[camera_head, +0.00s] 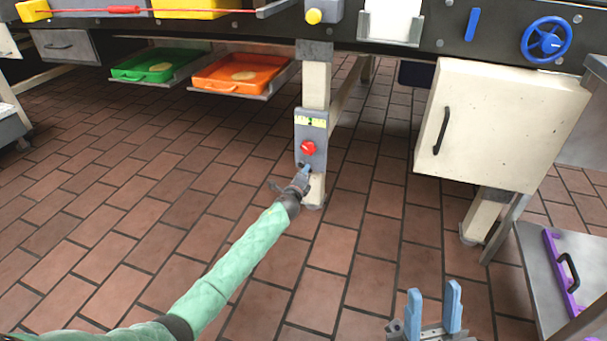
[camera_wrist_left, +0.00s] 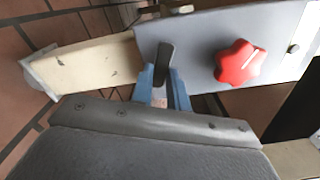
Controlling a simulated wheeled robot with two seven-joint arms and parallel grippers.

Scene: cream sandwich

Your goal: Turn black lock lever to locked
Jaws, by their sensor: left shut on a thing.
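The black lock lever (camera_wrist_left: 165,58) shows in the left wrist view near the end of a grey panel (camera_wrist_left: 203,28). It stands across the panel's length there. My left gripper (camera_head: 304,168) is at the lower end of this panel on the table leg in the head view. Its blue fingers are shut on the lever, one on each side. In the head view the lever is hidden by the gripper. My right gripper (camera_head: 433,300) is open and empty at the bottom right of the head view.
A red knob (camera_head: 308,148) sits on the panel just above my left gripper, below a yellow-green gauge (camera_head: 310,121). A cream cabinet (camera_head: 505,120) hangs at the right. Green (camera_head: 130,73) and orange (camera_head: 215,85) trays are at the left. The tiled floor is clear.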

